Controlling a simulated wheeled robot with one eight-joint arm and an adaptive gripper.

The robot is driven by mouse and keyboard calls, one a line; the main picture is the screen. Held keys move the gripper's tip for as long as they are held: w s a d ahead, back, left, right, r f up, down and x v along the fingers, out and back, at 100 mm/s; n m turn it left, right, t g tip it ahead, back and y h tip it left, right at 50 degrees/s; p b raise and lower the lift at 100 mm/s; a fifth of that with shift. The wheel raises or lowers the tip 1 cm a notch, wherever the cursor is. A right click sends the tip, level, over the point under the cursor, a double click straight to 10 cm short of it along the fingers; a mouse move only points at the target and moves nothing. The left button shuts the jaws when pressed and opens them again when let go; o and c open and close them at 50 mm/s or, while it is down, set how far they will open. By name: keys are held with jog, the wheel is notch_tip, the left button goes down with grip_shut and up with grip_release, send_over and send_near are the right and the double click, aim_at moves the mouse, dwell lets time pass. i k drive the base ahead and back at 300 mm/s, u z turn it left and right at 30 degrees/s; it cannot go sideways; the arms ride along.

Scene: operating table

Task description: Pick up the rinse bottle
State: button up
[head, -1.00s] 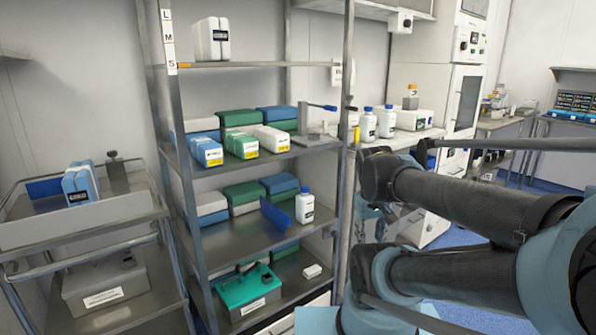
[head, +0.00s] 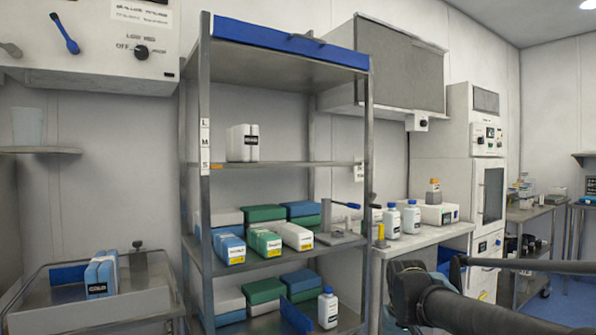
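A white bottle with a blue cap (head: 328,308) stands upright on the lower visible shelf of the metal rack, right of a blue upright panel. Two similar white blue-capped bottles, one on the left (head: 392,221) and one on the right (head: 411,217), stand on the counter right of the rack. I cannot tell from their labels which is the rinse bottle. Dark links of my arm show at the lower right, in front of the counter. My gripper is not in view.
The metal rack (head: 207,180) holds green, blue and white boxes (head: 264,243) and a white container (head: 242,143). A metal cart (head: 120,319) stands at the left.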

aim_at(390, 217)
jog(key=k, duration=1)
jog(key=z, duration=0.7)
jog(key=i, duration=1.15)
jog(key=u, duration=0.7)
